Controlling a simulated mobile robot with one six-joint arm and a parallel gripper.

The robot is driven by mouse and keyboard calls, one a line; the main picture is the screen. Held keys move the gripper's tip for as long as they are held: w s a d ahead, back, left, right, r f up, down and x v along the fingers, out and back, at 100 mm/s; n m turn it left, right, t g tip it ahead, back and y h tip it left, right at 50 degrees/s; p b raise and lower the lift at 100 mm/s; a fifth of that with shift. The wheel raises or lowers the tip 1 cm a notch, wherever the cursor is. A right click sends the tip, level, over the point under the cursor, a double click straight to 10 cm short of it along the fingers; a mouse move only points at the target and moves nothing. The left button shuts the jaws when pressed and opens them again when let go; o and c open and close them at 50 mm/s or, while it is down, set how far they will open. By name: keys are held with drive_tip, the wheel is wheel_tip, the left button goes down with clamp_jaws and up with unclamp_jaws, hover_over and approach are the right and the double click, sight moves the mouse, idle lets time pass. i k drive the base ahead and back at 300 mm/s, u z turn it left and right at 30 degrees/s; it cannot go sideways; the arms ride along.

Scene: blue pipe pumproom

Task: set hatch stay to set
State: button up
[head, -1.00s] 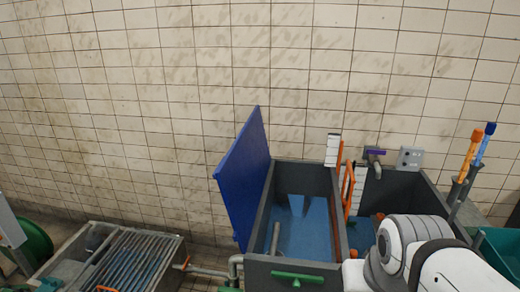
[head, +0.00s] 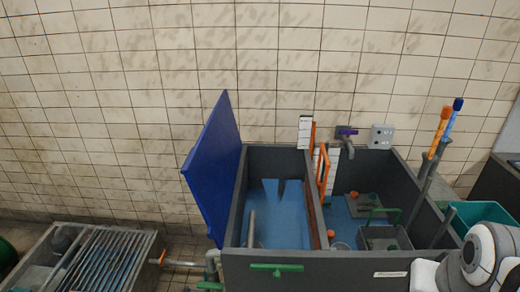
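A blue hatch lid (head: 213,165) stands open and tilted at the left side of a dark grey tank (head: 300,264). A grey rod (head: 251,229) stands inside the tank's left compartment, near its left wall. I cannot tell whether this rod is the hatch stay, or how the stay is set. A green handle (head: 277,268) is on the tank's front wall. Part of my white and grey arm shows at the lower right, but my gripper is out of view.
The right one holds a basket with a green handle (head: 384,212). Orange and blue-tipped poles (head: 440,132) stand right. A slatted grey unit (head: 90,262) stands at lower left.

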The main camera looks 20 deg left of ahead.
sight(276, 275)
drive_tip(key=z, duration=1.5)
drive_tip(key=k, duration=1.45)
drive_tip(key=u, duration=2.1)
drive_tip(key=i, duration=1)
drive_tip(key=u, duration=0.05)
